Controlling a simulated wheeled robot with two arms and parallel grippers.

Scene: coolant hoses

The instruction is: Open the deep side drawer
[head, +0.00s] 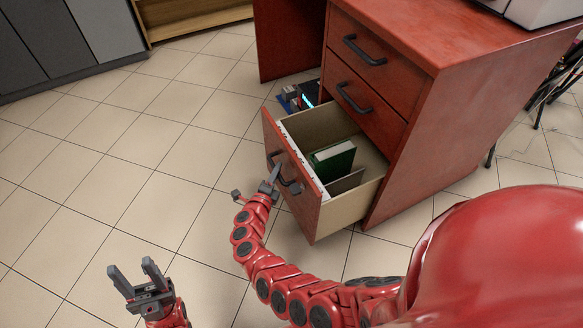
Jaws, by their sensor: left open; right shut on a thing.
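The deep side drawer (353,207) is the lowest drawer of the red desk (455,100) and stands pulled well out. A green book or binder (333,160) stands inside it, with a grey panel beside it. My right gripper (273,180) is at the drawer's red front, shut on its dark bar handle (294,187). The gripper hides part of the handle. My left gripper (136,276) is open and empty, above the floor at the lower left, apart from the drawer.
Two upper drawers with dark handles (364,50) (354,98) are shut. Small electronic equipment with a cyan light (306,101) sits behind the open drawer. Grey cabinets (60,35) stand at the upper left. The tiled floor (130,150) left of the drawer is clear.

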